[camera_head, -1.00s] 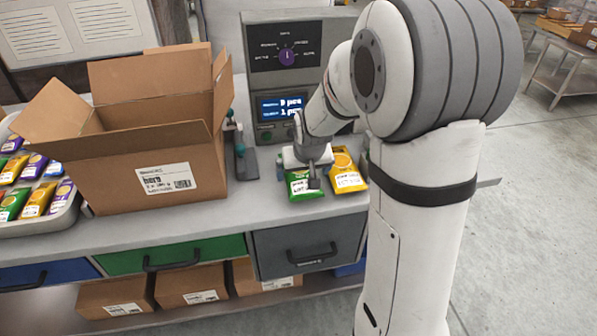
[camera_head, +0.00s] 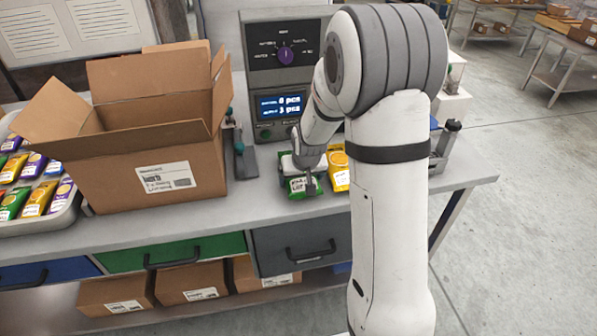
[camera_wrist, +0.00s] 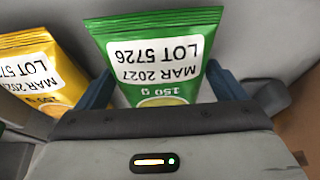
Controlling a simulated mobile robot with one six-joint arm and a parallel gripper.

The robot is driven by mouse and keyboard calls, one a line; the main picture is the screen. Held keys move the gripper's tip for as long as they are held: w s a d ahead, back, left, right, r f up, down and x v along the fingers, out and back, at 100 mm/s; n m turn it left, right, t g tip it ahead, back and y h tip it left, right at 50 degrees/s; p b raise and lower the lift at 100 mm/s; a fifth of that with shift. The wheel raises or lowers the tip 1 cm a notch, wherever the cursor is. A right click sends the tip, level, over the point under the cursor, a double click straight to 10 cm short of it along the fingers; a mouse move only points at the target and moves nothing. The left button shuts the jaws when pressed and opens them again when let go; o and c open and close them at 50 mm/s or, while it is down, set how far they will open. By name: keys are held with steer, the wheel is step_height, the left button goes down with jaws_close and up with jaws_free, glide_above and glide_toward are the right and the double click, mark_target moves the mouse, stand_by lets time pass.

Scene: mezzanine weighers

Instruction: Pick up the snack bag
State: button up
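A green snack bag (camera_wrist: 160,50) with a white printed label lies between the two fingers of my gripper (camera_wrist: 161,75) in the wrist view. The fingertips appear to touch its left and right edges, and its lower end is hidden by the gripper body. In the head view the green bag (camera_head: 299,187) is under my gripper (camera_head: 305,178), at the counter in front of the weigher; any gap beneath it cannot be told. A yellow snack bag (camera_wrist: 45,70) lies to the left in the wrist view. In the head view the yellow bag (camera_head: 339,170) is partly hidden by my arm.
The weigher (camera_head: 284,55) with a lit display stands behind the bags. An open cardboard box (camera_head: 110,165) stands left on the counter (camera_head: 235,205). A tray (camera_head: 45,222) of several snack bags is at the far left.

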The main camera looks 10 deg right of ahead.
steer(key=c, duration=0.6)
steer(key=shift+r, duration=0.1)
steer(key=shift+c, duration=0.2)
